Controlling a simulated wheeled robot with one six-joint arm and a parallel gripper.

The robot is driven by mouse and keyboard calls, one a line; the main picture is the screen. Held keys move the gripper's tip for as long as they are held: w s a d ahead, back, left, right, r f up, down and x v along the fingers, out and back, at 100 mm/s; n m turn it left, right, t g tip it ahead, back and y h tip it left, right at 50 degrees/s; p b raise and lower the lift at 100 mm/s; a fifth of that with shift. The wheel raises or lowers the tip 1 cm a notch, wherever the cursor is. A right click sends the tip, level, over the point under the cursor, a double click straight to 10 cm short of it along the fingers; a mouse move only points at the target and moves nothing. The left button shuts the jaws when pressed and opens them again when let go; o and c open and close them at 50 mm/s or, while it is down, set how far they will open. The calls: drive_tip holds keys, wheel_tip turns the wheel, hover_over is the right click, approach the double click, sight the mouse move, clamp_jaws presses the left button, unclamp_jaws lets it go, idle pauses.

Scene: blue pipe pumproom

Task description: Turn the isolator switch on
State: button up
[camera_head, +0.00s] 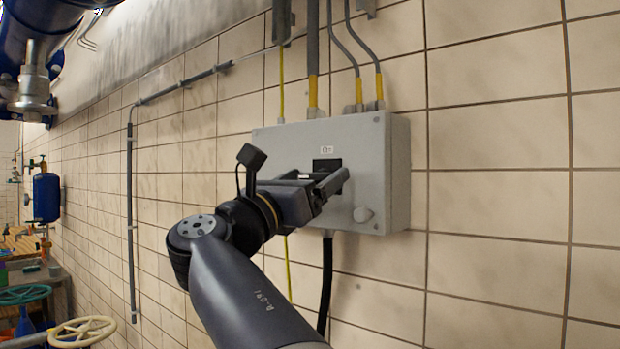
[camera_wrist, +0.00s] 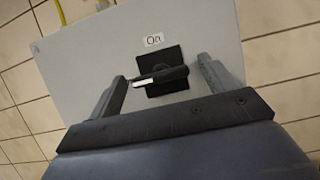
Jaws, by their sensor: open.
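The isolator switch is a black rotary handle (camera_wrist: 163,75) on a square black plate (camera_wrist: 172,60), with an "On" label (camera_wrist: 153,40) above it in the wrist view. The handle lies close to horizontal in that view, with a pale end at its left. The switch sits on a grey wall box (camera_head: 385,150). My gripper (camera_wrist: 165,78) is open, with one finger at each end of the handle. I cannot tell whether either finger touches it. In the head view my gripper (camera_head: 325,180) is in front of the box and hides most of the switch.
Conduits (camera_head: 312,60) with yellow sleeves enter the box from above, and a black cable (camera_head: 326,285) hangs below. Valve handwheels (camera_head: 82,331) and a blue tank (camera_head: 46,197) are at the left. The tiled wall right of the box is clear.

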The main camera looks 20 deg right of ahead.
drive_tip(key=c, duration=1)
drive_tip(key=shift+m+g, duration=0.3)
drive_tip(key=shift+m, duration=0.2)
drive_tip(key=m+g+p, duration=0.1)
drive_tip(key=m, duration=0.1)
drive_tip(key=m+g+h, duration=0.1)
drive_tip(key=m, duration=0.2)
drive_tip(key=shift+w+a+r+g+h+p, duration=0.1)
drive_tip(key=shift+g+h+p, duration=0.2)
drive_tip(key=shift+p, duration=0.1)
drive_tip(key=m+g+p, duration=0.1)
drive_tip(key=m, duration=0.2)
drive_tip(key=m+g+p, duration=0.1)
drive_tip(key=m, duration=0.2)
drive_tip(key=shift+r+m+g, duration=0.1)
drive_tip(key=shift+m+g, duration=0.2)
drive_tip(key=shift+g, duration=0.1)
drive_tip(key=m+g+p, duration=0.1)
drive_tip(key=m, duration=0.1)
drive_tip(key=m+g+p, duration=0.1)
drive_tip(key=m+p, duration=0.1)
drive_tip(key=m, duration=0.1)
drive_tip(key=shift+w+a+r+y, duration=0.1)
drive_tip(key=shift+y, duration=0.3)
drive_tip(key=shift+m+g+y+p, duration=0.35)
drive_tip(key=shift+m+p, duration=0.1)
drive_tip(key=shift+m, duration=0.75)
drive_tip(key=shift+m+g+y+p, duration=0.25)
drive_tip(key=shift+m+y+p, duration=0.15)
drive_tip(key=shift+m, duration=0.8)
